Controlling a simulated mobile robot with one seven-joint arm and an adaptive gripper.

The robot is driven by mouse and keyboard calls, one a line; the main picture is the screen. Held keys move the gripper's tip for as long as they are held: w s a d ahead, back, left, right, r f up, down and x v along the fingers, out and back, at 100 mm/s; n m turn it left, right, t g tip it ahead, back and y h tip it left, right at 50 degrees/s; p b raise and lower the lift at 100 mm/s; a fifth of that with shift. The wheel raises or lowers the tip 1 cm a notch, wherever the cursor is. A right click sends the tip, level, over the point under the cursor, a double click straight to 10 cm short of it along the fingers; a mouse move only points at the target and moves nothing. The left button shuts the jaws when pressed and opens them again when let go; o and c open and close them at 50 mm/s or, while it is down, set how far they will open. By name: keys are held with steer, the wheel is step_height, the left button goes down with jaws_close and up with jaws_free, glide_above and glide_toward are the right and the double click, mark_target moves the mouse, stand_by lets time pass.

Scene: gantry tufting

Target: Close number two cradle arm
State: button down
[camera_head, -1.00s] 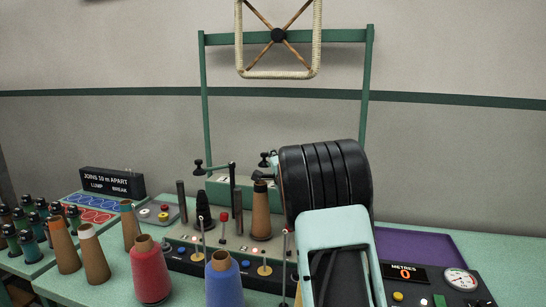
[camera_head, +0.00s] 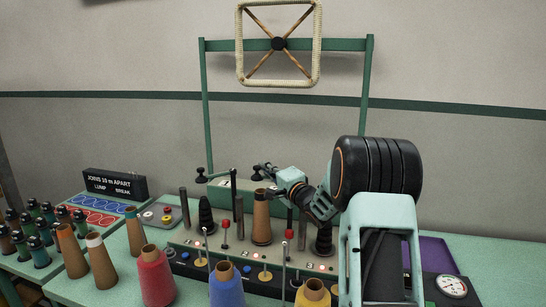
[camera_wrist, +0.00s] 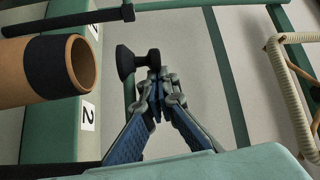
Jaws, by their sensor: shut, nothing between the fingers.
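The number two cradle arm shows in the wrist view as a black double-ended knob (camera_wrist: 124,61) on a green rod, near a plate marked 2 (camera_wrist: 88,116). My gripper (camera_wrist: 155,82) is shut and empty, its fingertips close beside the knob. I cannot tell whether they touch it. The cone's open, black-banded end (camera_wrist: 60,66) is at left in the wrist view.
Another cradle arm (camera_head: 216,175) stands to the left. Dark posts and red-knobbed levers stand around the stations. A red cone (camera_head: 155,278), a blue cone (camera_head: 226,285) and a yellow cone (camera_head: 312,294) stand in front. A square winding frame (camera_head: 279,83) hangs above.

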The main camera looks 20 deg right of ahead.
steer(key=shift+s+a+n+g+y+p, duration=0.35)
steer(key=shift+s+n+y+p, duration=0.3)
steer(key=shift+s+y+p, duration=0.5)
steer(key=shift+s+a+n+g+y+p, duration=0.1)
steer(key=shift+s+n+g+y+p, duration=0.5)
steer(key=shift+s+p, duration=0.85)
steer(key=shift+w+y, duration=0.1)
steer(key=shift+y, duration=0.15)
